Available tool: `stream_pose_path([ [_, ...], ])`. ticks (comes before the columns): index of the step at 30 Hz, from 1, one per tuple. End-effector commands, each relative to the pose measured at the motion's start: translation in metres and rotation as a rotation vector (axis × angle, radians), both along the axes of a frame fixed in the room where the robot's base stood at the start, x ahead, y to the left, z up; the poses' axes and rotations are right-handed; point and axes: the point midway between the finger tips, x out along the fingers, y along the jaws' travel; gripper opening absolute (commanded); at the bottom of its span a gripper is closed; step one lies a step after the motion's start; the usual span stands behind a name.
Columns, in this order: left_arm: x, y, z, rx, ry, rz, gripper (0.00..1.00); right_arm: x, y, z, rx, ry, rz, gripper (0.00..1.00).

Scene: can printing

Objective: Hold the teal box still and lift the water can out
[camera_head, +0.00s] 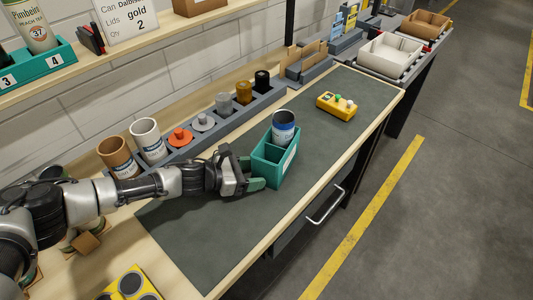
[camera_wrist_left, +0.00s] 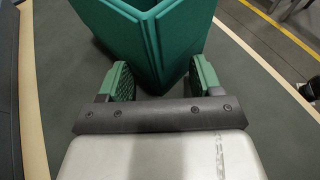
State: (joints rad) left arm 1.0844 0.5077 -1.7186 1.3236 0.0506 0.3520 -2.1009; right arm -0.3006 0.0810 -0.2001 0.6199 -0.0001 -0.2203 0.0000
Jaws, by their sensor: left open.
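The teal box (camera_head: 268,175) stands upright on the dark mat, with a pale label on its right side. The water can (camera_head: 284,128), white and dark blue with an open dark top, stands in the far part of the box and rises above its rim. My left gripper (camera_head: 252,174) is at the near left corner of the box, low over the mat. In the left wrist view, its open green-padded fingers (camera_wrist_left: 157,85) lie on either side of the corner of the teal box (camera_wrist_left: 150,45). I cannot tell whether they touch it. My right gripper is not in view.
A grey rack (camera_head: 180,148) with cans and coloured lids runs along the wall side. A yellow control box (camera_head: 336,106) with buttons sits farther along the mat (camera_head: 330,135). The mat beyond the box is mostly clear. A drawer handle (camera_head: 326,207) sticks out at the front.

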Motion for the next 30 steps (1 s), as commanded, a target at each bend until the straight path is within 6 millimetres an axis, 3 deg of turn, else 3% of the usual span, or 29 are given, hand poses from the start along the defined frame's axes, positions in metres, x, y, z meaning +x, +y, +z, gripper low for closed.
stream_pose_path([
  [1, -0.0001, -0.0001, -0.0001, 0.000, 0.000, 0.000, 0.54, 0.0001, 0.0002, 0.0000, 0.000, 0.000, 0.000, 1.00],
  [11, -0.0003, -0.0002, -0.0001, 0.000, 0.000, -0.001, 0.03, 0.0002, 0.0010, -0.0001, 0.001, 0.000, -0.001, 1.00],
  [17, -0.0003, -0.0002, 0.0000, 0.000, 0.000, -0.001, 0.00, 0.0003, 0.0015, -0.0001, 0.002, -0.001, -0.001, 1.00],
  [20, -0.0003, -0.0002, 0.0000, 0.000, 0.000, -0.001, 0.10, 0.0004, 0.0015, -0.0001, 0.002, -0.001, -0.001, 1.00],
  [30, -0.0003, -0.0002, 0.0000, 0.000, 0.000, -0.001, 0.62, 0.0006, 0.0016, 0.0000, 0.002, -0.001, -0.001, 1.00],
])
